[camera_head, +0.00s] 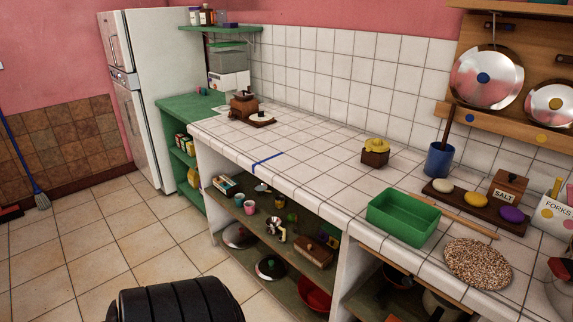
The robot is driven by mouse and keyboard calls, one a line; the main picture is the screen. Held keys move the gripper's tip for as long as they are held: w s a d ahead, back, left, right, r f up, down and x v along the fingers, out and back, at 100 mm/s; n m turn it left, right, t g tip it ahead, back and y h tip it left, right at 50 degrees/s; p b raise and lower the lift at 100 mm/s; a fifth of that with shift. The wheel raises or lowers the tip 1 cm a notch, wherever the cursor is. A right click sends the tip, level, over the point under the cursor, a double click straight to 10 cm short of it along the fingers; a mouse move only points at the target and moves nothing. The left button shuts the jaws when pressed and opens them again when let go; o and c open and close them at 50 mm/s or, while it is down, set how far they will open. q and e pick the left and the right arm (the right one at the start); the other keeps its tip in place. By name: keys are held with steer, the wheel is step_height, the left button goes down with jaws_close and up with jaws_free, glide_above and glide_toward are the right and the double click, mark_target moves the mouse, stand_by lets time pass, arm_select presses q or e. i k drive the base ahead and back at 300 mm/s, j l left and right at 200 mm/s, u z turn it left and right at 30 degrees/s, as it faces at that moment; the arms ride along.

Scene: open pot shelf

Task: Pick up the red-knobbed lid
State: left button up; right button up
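A shiny round lid (234,241) lies on the lower shelf under the tiled counter, toward its left end. Its knob is small and looks reddish, but I cannot be sure of the colour. A second lid with a greenish knob (270,269) lies to its right on the same shelf. Two shiny lids hang on the wooden wall rack: one with a blue knob (497,92) and one with an orange-looking knob (541,98). Something with a red part (560,268) is cut off at the right edge. Neither of my grippers is in view.
The tiled counter (310,150) carries a green tray (403,217), a speckled round mat (478,263) and a blue pot (439,160). Cups and a wooden box (313,252) crowd the shelves below. The tiled floor (100,245) at left is mostly clear.

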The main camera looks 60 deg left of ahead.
mark_target(238, 235)
steer(key=u, duration=2.35)
steer(key=j+z, duration=0.1)
steer(key=z, duration=0.2)
steer(key=i+j+z, duration=0.1)
steer(key=z, duration=0.2)
steer(key=i+j+z, duration=0.2)
steer(key=j+z, duration=0.15)
steer(key=j, duration=0.75)
steer(key=j+z, duration=0.3)
steer(key=j, duration=0.8)
